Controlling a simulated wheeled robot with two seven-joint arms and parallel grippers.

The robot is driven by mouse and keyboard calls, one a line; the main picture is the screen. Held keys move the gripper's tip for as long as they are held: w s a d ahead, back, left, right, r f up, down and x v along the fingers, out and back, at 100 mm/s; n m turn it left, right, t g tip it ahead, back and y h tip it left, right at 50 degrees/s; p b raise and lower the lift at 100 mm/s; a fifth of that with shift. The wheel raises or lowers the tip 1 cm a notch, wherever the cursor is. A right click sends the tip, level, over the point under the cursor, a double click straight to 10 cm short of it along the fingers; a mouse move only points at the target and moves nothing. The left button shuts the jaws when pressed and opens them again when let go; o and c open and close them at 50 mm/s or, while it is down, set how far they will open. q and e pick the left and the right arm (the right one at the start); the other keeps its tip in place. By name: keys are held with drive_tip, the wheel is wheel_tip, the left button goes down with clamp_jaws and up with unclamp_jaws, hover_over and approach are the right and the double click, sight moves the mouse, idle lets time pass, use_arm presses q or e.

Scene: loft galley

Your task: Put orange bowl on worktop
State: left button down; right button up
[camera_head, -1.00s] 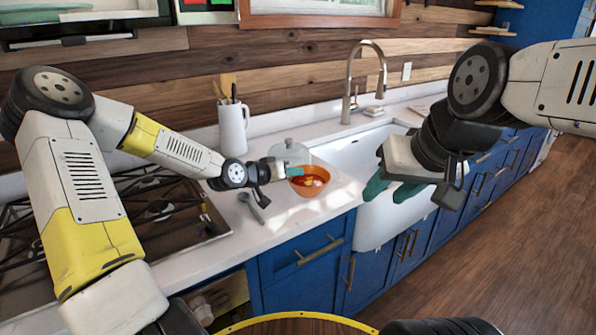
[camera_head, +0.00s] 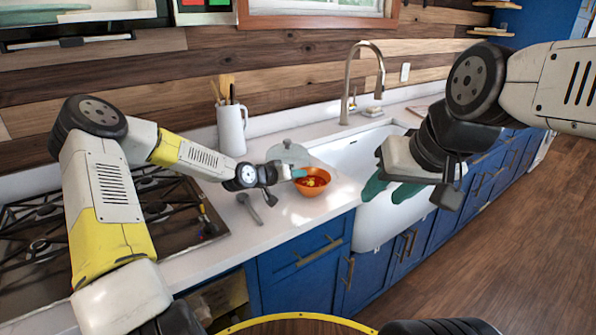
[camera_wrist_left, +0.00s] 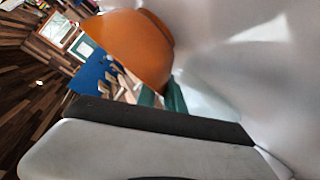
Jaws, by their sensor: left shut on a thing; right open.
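My left gripper (camera_head: 299,174) is shut on the bowl's left rim. In the left wrist view the bowl (camera_wrist_left: 130,45) is tilted in the picture, with the green fingertips (camera_wrist_left: 165,98) at its edge. Whether the bowl's base touches the worktop is hard to tell. My right gripper (camera_head: 388,190) is open and empty, in front of the sink, with green fingers apart.
A glass lid or dome (camera_head: 288,154) stands just behind the bowl. A grey spoon-like utensil (camera_head: 249,208) lies left of it. A white pitcher (camera_head: 232,130) with utensils stands at the back. The stove (camera_head: 150,200) is left; the white sink (camera_head: 350,155) with tap is right.

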use_arm(q)
drive_tip(key=c, duration=1.4)
unclamp_jaws()
drive_tip(key=shift+c, duration=0.2)
